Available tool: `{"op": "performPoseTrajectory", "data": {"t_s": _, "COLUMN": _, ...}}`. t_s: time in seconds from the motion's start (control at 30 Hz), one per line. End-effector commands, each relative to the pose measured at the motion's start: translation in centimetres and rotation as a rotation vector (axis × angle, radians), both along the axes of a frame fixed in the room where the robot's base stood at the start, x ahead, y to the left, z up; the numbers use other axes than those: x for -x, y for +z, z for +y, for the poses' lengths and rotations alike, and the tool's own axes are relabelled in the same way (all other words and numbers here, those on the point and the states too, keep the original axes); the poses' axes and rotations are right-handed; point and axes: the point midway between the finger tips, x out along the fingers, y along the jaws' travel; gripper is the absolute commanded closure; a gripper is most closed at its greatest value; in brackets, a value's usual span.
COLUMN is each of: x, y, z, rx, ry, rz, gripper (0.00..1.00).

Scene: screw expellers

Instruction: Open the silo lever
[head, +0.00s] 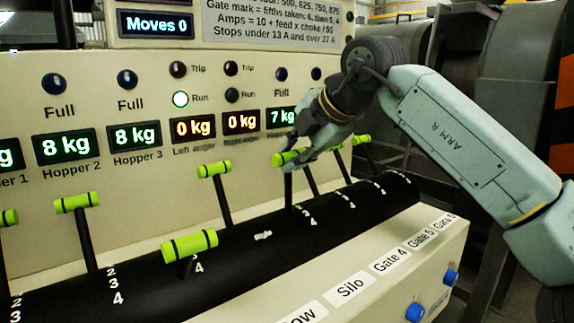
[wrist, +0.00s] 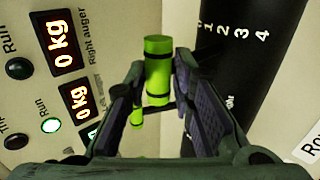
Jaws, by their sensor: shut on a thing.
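The silo lever has a lime-green bar handle (head: 283,160) on a black stem and stands nearly upright out of the black drum. It lines up with the white "Silo" label (head: 349,288). My gripper (head: 292,150) reaches it from the upper right and is shut on the handle. In the wrist view the green handle (wrist: 158,70) lies between the two dark finger pads. The number scale 0 to 4 (wrist: 232,30) shows on the drum beside it. The pads hide part of the lever stem.
Another green-handled lever (head: 214,170) stands to the left, and a nearer one (head: 190,243) is tilted toward the front. Gate levers stand close on the right, one with a green handle (head: 361,139). The panel behind has a readout (head: 193,129) at 0 kg; "Moves 0" shows above.

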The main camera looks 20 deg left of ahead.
Motion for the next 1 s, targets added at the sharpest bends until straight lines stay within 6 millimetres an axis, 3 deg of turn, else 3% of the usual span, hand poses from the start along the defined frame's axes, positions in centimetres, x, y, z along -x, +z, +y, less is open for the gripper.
{"op": "performPoseTrajectory", "data": {"t_s": 0.5, "x": -0.27, "y": 0.48, "z": -0.55, "rx": -0.027, "ry": -0.011, "rz": -0.018, "gripper": 1.00}}
{"op": "performPoseTrajectory", "data": {"t_s": 0.53, "x": -0.27, "y": 0.48, "z": -0.55, "rx": -0.027, "ry": -0.011, "rz": -0.017, "gripper": 0.76}}
{"op": "performPoseTrajectory", "data": {"t_s": 0.77, "x": -0.27, "y": 0.31, "z": -0.58, "rx": -0.023, "ry": -0.011, "rz": -0.015, "gripper": 0.61}}
{"op": "performPoseTrajectory", "data": {"t_s": 1.0, "x": -0.27, "y": 0.04, "z": -0.61, "rx": -0.017, "ry": -0.011, "rz": -0.012, "gripper": 0.60}}
